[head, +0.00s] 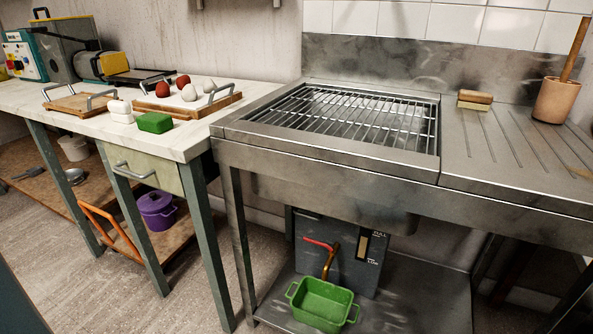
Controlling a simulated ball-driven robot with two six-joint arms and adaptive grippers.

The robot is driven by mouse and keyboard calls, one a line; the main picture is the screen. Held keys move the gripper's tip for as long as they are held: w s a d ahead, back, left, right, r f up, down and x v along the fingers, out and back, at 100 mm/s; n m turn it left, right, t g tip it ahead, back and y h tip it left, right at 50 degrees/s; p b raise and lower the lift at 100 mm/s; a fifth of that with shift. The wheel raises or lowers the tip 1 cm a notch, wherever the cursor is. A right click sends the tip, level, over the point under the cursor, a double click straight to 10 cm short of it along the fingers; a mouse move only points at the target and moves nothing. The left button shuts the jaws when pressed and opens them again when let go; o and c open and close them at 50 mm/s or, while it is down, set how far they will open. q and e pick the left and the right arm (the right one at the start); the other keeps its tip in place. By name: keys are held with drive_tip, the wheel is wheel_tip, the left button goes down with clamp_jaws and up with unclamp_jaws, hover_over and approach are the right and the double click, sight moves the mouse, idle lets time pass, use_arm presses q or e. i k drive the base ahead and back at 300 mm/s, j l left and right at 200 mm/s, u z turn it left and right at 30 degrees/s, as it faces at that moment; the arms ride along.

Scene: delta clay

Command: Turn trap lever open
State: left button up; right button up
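A grey trap box (346,277) stands on the lower shelf beneath the steel sink. A lever with a red grip (317,243) is on its front, pointing left and lying nearly level. A copper-brown spout (329,264) comes down from near the lever's right end. A green two-handled tub (321,304) sits below the spout, in front of the box. A dark gauge strip with small lettering is on the box's right side; its level is too small to read. Neither of my grippers is in view.
The steel sink (330,152) with a wire rack overhangs the box. A white-topped table (195,139) with boards, red and white balls and a green block stands left. A purple pot (157,211) and an orange frame (106,236) are low. Floor between is clear.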

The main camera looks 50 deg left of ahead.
sight(332, 251)
drive_tip(key=j+u, duration=0.15)
drive_tip(key=u, duration=1.15)
drive_tip(key=i+l, duration=0.05)
drive_tip(key=l, duration=0.05)
